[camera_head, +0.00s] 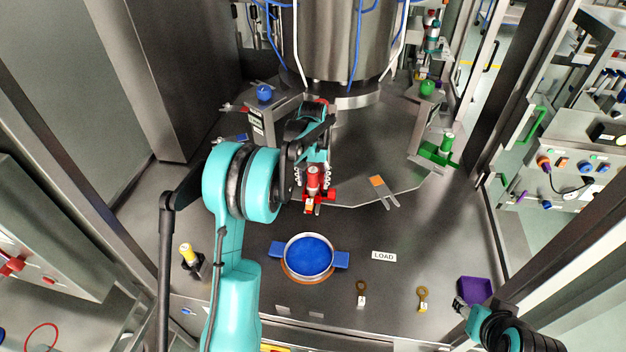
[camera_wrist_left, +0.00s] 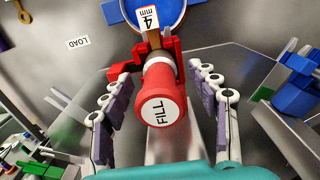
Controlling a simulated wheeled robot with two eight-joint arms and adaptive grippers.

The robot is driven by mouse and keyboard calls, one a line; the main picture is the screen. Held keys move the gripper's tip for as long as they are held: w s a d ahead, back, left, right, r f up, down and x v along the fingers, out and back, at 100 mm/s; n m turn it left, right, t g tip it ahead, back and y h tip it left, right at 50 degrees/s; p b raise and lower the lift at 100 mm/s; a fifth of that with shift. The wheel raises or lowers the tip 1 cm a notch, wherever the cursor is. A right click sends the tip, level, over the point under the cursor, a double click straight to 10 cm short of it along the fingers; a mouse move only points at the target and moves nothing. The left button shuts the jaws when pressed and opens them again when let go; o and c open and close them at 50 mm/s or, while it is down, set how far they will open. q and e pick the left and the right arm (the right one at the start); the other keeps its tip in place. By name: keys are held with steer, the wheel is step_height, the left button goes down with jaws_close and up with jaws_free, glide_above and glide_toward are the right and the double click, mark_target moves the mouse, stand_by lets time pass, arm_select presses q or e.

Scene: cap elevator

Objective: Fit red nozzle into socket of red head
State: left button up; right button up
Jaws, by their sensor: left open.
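The red nozzle (camera_head: 313,180) is a red cylinder with a white collar. In the left wrist view its round end (camera_wrist_left: 160,111) reads "FILL". It stands in the red head (camera_head: 330,195), whose red block (camera_wrist_left: 126,68) shows around its far end. I cannot tell how deep it sits, as the socket is hidden. A "4 mm" tag (camera_wrist_left: 149,18) shows just beyond. My left gripper (camera_head: 312,174) is open, with its purple-padded fingers (camera_wrist_left: 158,80) on both sides of the nozzle, visibly apart from it. My right gripper (camera_head: 461,305) is small and unclear at the lower right.
A blue round dish (camera_head: 309,256) with handles sits in front. A yellow-topped piece (camera_head: 187,253) stands at left, a purple tray (camera_head: 475,290) at right. A green nozzle (camera_head: 447,143) stands in a green holder. A large steel vessel (camera_head: 340,40) rises behind.

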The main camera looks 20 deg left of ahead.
arm_select(q)
steer(key=shift+r, duration=0.1)
step_height(320, 180, up, 12)
steer(key=shift+f, duration=0.1)
steer(key=shift+s, duration=0.1)
stand_by(0.6)
steer(key=s+d+f+m+t+b, duration=0.1)
steer(key=s+d+f+t+b, duration=0.1)
steer(key=s+d+b, duration=0.3)
steer(key=s+d+f+t+b, duration=0.1)
steer(key=s+d+f+b, duration=0.15)
steer(key=s+b, duration=0.4)
steer(key=s+d+f+m+t+b, duration=0.1)
steer(key=s+d+f+t+b, duration=0.1)
steer(key=s+f, duration=0.5)
steer(key=s+d+f+m+t+b, duration=0.1)
steer(key=s+d+f+t+b, duration=0.1)
steer(key=s+f, duration=0.6)
steer(key=s+d+b, duration=0.1)
steer(key=b, duration=0.1)
steer(key=shift+f+b, duration=0.25)
steer(key=shift+b, duration=0.15)
stand_by(0.5)
